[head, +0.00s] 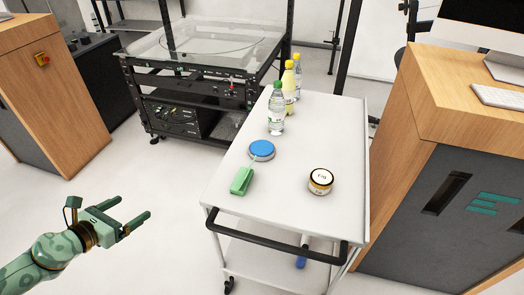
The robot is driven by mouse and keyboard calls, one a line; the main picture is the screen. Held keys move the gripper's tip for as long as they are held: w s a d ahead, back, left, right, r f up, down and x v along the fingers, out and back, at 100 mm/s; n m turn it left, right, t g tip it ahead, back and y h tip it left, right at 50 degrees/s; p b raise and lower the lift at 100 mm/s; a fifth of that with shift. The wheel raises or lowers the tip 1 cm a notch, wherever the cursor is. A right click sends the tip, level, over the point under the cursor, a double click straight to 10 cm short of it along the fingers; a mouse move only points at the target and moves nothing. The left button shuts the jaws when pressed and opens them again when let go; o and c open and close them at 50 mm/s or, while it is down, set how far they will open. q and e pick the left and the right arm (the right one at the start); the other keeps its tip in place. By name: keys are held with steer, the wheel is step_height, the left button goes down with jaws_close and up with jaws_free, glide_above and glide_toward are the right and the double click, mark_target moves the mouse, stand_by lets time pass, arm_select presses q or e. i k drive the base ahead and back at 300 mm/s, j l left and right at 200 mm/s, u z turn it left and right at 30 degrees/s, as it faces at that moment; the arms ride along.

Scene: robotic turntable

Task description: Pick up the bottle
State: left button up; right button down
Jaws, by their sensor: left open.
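A clear bottle with a green cap (276,112) stands upright on the white cart (280,205), towards its left edge. Behind it stand a yellow bottle (290,88) and another clear bottle with a yellow cap (298,64); both are partly hidden by what is in front. My left gripper (147,225) is open and empty. It is off the cart, to the left of its near end, well apart from the bottles. My right gripper is not in view.
The cart has a black handle (275,240) at the near end. A turntable frame (200,70) stands behind left; wooden cabinets (440,170) flank right and left.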

mark_target(277, 107)
steer(key=i+l+z, duration=0.15)
steer(key=z, duration=0.2)
steer(key=i+l+z, duration=0.2)
steer(key=z, duration=0.15)
steer(key=i+l+z, duration=0.1)
steer(key=z, duration=0.25)
steer(key=i+j, duration=0.05)
steer(key=i, duration=0.05)
